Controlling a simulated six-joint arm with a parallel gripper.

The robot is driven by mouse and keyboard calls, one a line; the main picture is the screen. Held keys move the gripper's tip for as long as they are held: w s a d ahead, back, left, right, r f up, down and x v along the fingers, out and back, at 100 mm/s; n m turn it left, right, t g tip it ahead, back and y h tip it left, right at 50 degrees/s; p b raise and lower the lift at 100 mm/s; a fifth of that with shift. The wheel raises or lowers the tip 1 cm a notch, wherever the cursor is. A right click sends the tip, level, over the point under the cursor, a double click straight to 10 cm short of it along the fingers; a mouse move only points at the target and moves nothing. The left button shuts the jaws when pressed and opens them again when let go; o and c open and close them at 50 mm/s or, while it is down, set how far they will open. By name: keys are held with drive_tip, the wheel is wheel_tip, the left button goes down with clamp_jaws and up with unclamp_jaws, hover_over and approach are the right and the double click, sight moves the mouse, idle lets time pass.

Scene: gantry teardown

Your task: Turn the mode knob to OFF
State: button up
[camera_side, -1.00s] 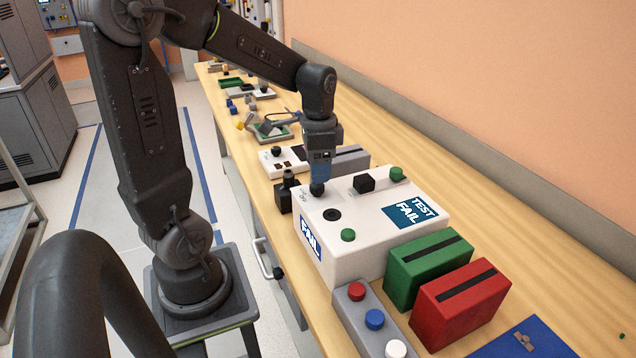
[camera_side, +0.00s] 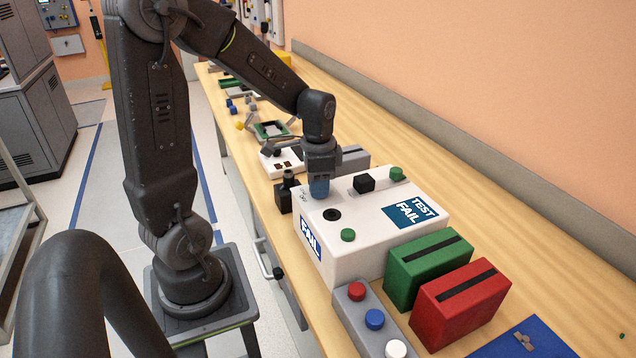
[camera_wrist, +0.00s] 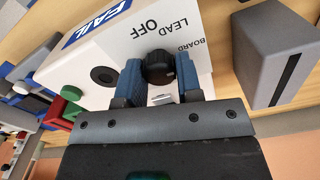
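The black mode knob (camera_wrist: 158,68) sits on the white tester box (camera_side: 342,248). The labels OFF, LEAD and BOARD are printed around it in the wrist view. My gripper (camera_side: 319,190) points down over the box's far left corner. In the wrist view its two blue fingers (camera_wrist: 159,75) stand on either side of the knob and appear to touch it, shut on it. In the side view the fingers hide the knob. I cannot clearly tell which label the knob's pointer faces.
The box top also has a black round socket (camera_side: 332,214), a green button (camera_side: 348,235) and a black block (camera_side: 364,183). A black bottle-like part (camera_side: 286,193) stands close to the left. Green (camera_side: 428,268) and red (camera_side: 460,303) slotted bins stand at the right.

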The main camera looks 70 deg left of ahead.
drive_tip(key=c, duration=0.4)
drive_tip(key=shift+o, duration=0.2)
drive_tip(key=shift+n, duration=0.4)
drive_tip(key=n, duration=0.7)
drive_tip(key=shift+n, duration=0.3)
drive_tip(key=n, duration=0.4)
drive_tip(key=shift+a+n, duration=0.1)
drive_tip(key=shift+n, duration=0.2)
drive_tip(key=n, duration=0.4)
drive_tip(key=shift+s+n, duration=0.1)
drive_tip(key=shift+n, duration=0.3)
